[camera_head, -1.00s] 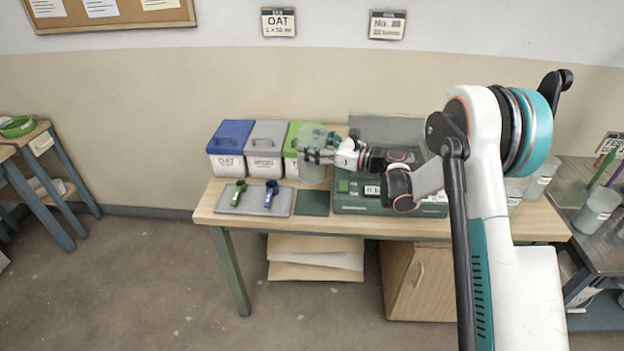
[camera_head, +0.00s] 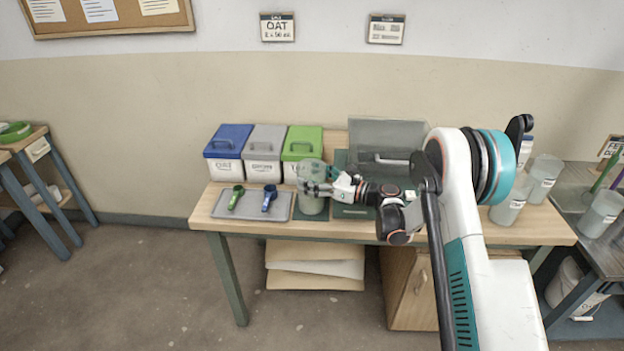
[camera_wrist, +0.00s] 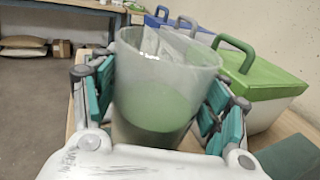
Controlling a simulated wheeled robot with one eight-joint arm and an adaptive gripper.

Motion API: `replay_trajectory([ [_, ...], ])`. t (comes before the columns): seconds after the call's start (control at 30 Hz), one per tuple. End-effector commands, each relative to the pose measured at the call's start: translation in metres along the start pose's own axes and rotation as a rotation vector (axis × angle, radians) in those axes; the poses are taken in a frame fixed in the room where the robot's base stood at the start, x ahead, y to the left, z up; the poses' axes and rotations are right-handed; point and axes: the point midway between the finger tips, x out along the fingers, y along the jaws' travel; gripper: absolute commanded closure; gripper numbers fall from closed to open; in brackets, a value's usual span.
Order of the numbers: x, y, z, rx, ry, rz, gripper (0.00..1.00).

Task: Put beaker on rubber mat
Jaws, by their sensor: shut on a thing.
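The beaker (camera_head: 311,172) is a clear, cup-shaped vessel with pale green contents. It also shows upright, or nearly so, in the wrist view (camera_wrist: 165,85). My gripper (camera_head: 318,187) is shut on it, with teal finger pads on both sides of its wall in the wrist view (camera_wrist: 158,105). The rubber mat (camera_head: 298,214) is a dark green square on the table, right of the grey tray. The beaker stands over the mat and hides most of it. I cannot tell whether its base touches the mat.
Lidded bins, blue (camera_head: 228,145), grey (camera_head: 264,150) and green (camera_head: 302,150), stand behind. The grey tray (camera_head: 222,211) holds a green and a blue scoop. A green case with a raised clear lid (camera_head: 388,135) is close on the right. More beakers (camera_head: 507,208) stand at the table's right end.

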Motion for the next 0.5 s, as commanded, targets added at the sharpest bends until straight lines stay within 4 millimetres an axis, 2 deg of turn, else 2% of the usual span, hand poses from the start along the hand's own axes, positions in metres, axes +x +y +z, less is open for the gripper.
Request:
replay_trajectory([
  [0.27,0.0000,0.0000,-0.0012,0.001,-0.002,0.000,0.98],
  [0.3,0.0000,0.0001,-0.0017,0.000,0.000,0.000,0.25],
  [0.37,0.0000,0.0002,-0.0012,0.000,0.000,0.000,0.11],
  [0.5,0.0000,0.0001,-0.0010,0.000,0.000,0.000,0.11],
])
